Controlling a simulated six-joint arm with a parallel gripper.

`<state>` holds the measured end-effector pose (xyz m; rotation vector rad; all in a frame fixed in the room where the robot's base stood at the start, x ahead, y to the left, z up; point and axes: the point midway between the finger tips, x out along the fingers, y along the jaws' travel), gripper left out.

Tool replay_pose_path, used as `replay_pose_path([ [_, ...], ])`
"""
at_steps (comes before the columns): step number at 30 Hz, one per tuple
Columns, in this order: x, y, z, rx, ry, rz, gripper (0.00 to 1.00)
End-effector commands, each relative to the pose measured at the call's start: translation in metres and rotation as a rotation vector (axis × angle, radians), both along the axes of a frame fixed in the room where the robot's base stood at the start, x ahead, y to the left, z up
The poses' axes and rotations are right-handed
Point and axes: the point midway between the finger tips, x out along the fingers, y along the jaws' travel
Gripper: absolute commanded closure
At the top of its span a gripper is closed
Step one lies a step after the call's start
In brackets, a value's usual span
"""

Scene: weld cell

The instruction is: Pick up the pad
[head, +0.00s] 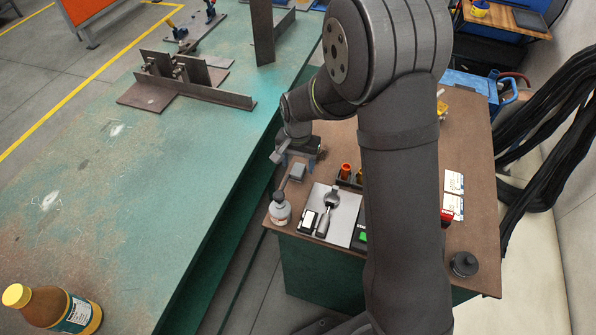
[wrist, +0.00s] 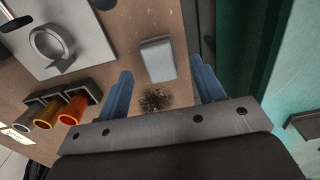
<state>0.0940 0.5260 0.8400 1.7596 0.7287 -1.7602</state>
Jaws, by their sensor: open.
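The pad appears to be the small light-grey rounded block (wrist: 157,60) lying on the brown tabletop in the wrist view; it also shows in the head view as a grey block (head: 297,172). My gripper (wrist: 161,68) is open, with its blue fingers on either side of the block in the wrist view and nothing held. In the head view my gripper (head: 297,162) is over the brown table's left end, close to the block. The exact height above it cannot be told. A dark speckled patch (wrist: 155,99) shows between the fingers, nearer the palm.
A light metal plate (wrist: 75,45) with a ring-shaped tool lies near the block. Coloured cups (wrist: 75,107) stand in a dark holder. A white bottle (head: 280,212) stands at the table's front-left edge. The green workbench (head: 130,190) is beyond a gap to the left.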

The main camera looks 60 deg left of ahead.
Motion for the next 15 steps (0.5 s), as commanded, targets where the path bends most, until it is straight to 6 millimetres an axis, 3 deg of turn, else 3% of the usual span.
replay_pose_path([
  [4, 0.000, -0.001, -0.019, -0.002, 0.001, 0.000, 0.38],
  [13, 0.000, 0.000, -0.023, 0.001, 0.000, 0.000, 0.38],
  [15, 0.000, 0.000, -0.023, 0.001, 0.000, 0.000, 0.52],
])
